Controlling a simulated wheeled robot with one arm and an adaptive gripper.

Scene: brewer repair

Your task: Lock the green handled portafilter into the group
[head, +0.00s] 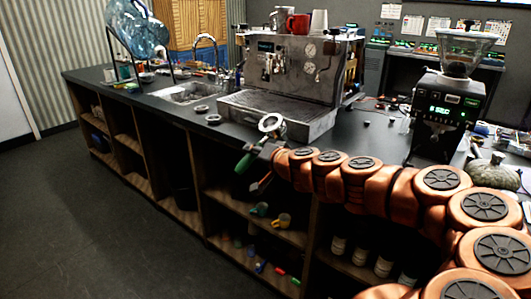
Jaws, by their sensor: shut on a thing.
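The green handled portafilter (270,123) is at the front edge of the counter, its metal basket ring up and to the right, its green handle pointing down and left. My gripper (262,151) is shut on it near the neck, between the ring and the handle. The steel espresso machine (290,60) stands on the counter behind it, and the portafilter is apart from it, in front of the drip tray. The group is on the machine's front; its details are too small to make out.
A grinder (445,110) stands at the right. Cups (298,23) sit on the machine. A sink (192,93) is at left. Open shelves hold mugs below; the floor in front is clear.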

